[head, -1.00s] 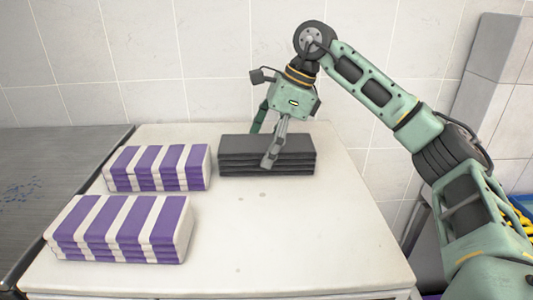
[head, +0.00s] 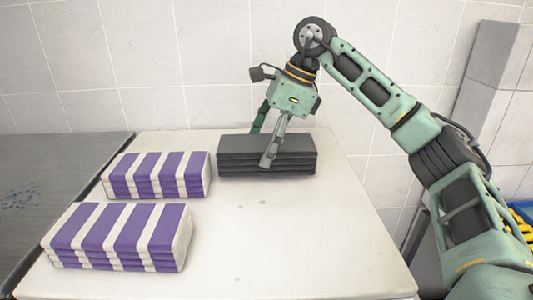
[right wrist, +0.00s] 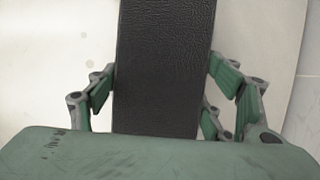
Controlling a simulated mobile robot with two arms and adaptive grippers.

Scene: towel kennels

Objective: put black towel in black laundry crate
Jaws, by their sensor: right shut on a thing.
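The black towel (head: 297,158) is a folded, layered dark grey-black block lying flat at the back of the white table. My right gripper (head: 261,149) reaches down on it from above and is shut on it, one finger against its front side. The far finger is partly hidden. In the right wrist view, the towel (right wrist: 165,60) runs between the finger pairs of the gripper (right wrist: 165,92). My left gripper is not in view. The black laundry crate is not in view.
Two purple-and-white striped folded towels, a back one (head: 157,174) and a front one (head: 122,236), lie on the left of the white table (head: 290,240). A grey metal surface (head: 45,170) adjoins at left. A tiled wall (head: 140,60) stands behind. The table's front right is clear.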

